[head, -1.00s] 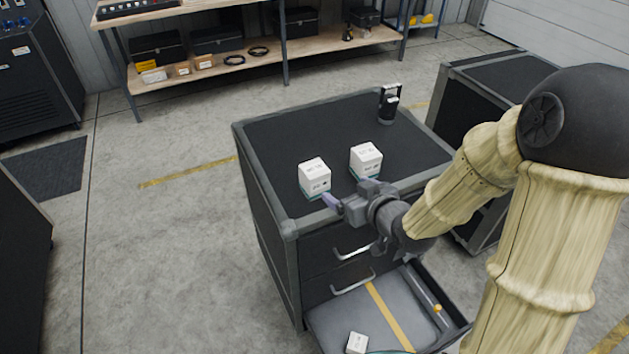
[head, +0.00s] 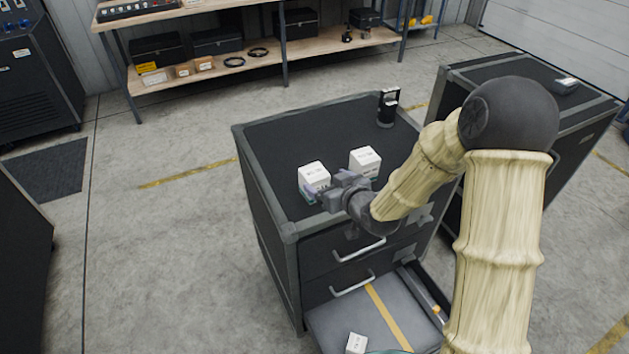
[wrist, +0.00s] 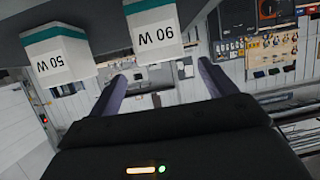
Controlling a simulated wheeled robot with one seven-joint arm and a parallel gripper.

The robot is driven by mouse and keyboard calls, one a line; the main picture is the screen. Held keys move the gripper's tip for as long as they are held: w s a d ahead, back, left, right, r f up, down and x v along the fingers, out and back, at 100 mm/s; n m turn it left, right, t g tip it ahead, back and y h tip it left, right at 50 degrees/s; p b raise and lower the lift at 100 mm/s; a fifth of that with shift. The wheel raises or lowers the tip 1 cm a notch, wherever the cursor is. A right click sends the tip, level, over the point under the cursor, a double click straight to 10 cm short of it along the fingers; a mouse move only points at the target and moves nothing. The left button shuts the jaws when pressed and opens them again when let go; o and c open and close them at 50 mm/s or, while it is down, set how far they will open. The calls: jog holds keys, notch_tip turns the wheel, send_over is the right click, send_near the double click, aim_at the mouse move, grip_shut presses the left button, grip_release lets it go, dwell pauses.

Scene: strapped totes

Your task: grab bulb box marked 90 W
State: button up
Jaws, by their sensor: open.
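The bulb box marked 90 W (wrist: 153,32) shows upside down at the top of the wrist view. It is white with a teal band. From the flipped wrist view, it matches the left box (head: 314,174) on the cabinet top in the head view. A similar box marked 50 W (wrist: 58,54) is beside it, matching the right box (head: 364,161). My gripper (head: 322,190) is open and empty at the near side of the left box. In the wrist view, the 90 W box lies above the gap between my fingers (wrist: 162,72). Contact cannot be told.
The boxes stand on a dark cabinet (head: 268,140) with a black device (head: 388,107) at its back right. A lower drawer (head: 335,325) is pulled out and holds another small white box (head: 356,343). A second dark case (head: 490,75) stands to the right.

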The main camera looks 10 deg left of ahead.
aim_at(314, 172)
jog(key=x, duration=0.4)
jog(key=shift+p, duration=0.35)
jog(key=shift+w, duration=0.1)
jog(key=shift+w+a+p, duration=0.2)
jog(key=shift+a+p, duration=0.1)
jog(key=p+x, duration=0.1)
jog(key=x, duration=0.2)
jog(key=shift+w+a+p, duration=0.15)
jog(key=shift+a+p, duration=0.1)
jog(key=shift+p, duration=0.05)
jog(key=shift+w+a+f, duration=0.25)
jog(key=shift+w+a, duration=0.05)
jog(key=shift+w, duration=0.05)
jog(key=c, duration=1.1)
